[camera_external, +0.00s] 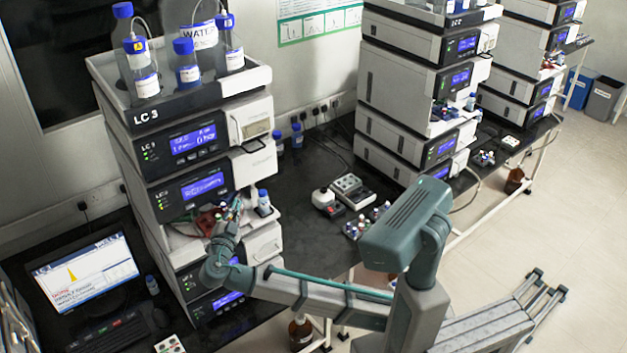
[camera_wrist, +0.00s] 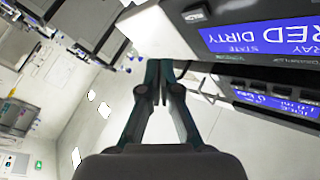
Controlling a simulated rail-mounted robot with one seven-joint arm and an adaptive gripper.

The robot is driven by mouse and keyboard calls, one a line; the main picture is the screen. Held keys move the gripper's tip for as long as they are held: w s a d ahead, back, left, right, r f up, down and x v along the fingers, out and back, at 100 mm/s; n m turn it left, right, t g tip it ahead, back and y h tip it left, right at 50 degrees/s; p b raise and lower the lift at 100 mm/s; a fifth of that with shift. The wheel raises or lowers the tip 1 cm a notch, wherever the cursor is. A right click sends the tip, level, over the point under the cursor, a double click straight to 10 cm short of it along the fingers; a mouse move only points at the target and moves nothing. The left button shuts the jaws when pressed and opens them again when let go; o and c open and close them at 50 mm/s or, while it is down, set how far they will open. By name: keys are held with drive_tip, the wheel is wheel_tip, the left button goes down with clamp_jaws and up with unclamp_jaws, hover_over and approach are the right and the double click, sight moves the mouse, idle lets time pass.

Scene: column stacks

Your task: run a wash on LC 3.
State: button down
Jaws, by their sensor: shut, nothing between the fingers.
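The LC 3 stack (camera_external: 181,137) stands at left in the external view, with several modules and lit blue displays. My gripper (camera_external: 236,207) is at its front, by an open bay in the middle. In the wrist view my gripper (camera_wrist: 160,68) has its fingertips together, with nothing seen between them. A blue display (camera_wrist: 265,38) fills the upper right there, showing the words "RED" and "DIRTY" under a tray state label. A second, smaller display (camera_wrist: 280,101) sits below it. A red tray (camera_external: 207,221) shows in the bay beside my gripper, partly hidden.
Solvent bottles (camera_external: 187,62) stand in the tray on top of LC 3. A small blue-capped bottle (camera_external: 263,199) stands right of my gripper. A monitor (camera_external: 84,274) is at left. The LC 2 stack (camera_external: 414,85) is to the right, with vials and small devices (camera_external: 350,190) on the bench between.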

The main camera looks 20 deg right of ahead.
sight(222, 191)
drive_tip(key=shift+w+a+b, duration=0.25)
drive_tip(key=shift+w, duration=0.45)
drive_tip(key=shift+w+a+b, duration=0.2)
drive_tip(key=shift+w+b, duration=0.05)
drive_tip(key=shift+w, duration=0.45)
drive_tip(key=shift+w+a+b, duration=0.25)
drive_tip(key=shift+w, duration=0.45)
drive_tip(key=shift+w+a+b, duration=0.25)
drive_tip(key=shift+w+b, duration=0.55)
drive_tip(key=shift+b, duration=0.4)
idle(0.4)
drive_tip(key=shift+s, duration=0.1)
drive_tip(key=shift+s+d+b, duration=0.3)
drive_tip(key=shift+s+b, duration=0.25)
drive_tip(key=shift+s, duration=0.15)
idle(0.3)
